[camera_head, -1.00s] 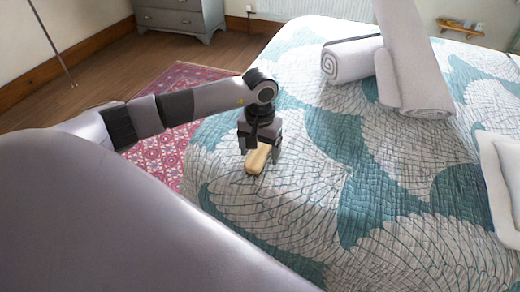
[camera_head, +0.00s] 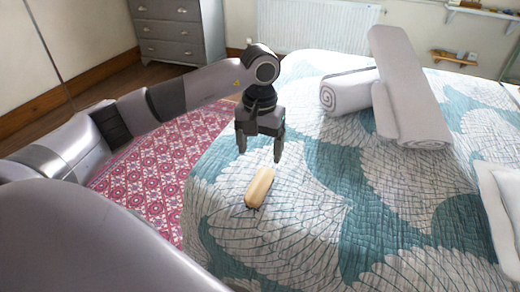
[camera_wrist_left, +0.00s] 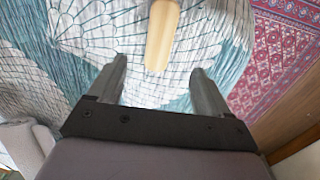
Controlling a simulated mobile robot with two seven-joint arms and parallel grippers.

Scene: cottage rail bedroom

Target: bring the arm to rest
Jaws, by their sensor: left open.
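My left gripper (camera_head: 259,150) is open and empty above the near left part of the bed in the head view. Its two fingers point down and stand apart. A tan, rounded, elongated object (camera_head: 260,187) lies on the bed's quilt just below the gripper, apart from the fingers. In the left wrist view the same tan object (camera_wrist_left: 162,34) lies beyond the open fingers of the left gripper (camera_wrist_left: 160,82), with its top end cut off by the frame. My right gripper is not in view.
The bed (camera_head: 380,215) has a teal and white quilt. Rolled towels (camera_head: 405,90) lie on its far part, and a white folded item (camera_head: 500,205) is at the right edge. A red patterned rug (camera_head: 165,165) lies left of the bed. A grey dresser (camera_head: 180,30) stands behind.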

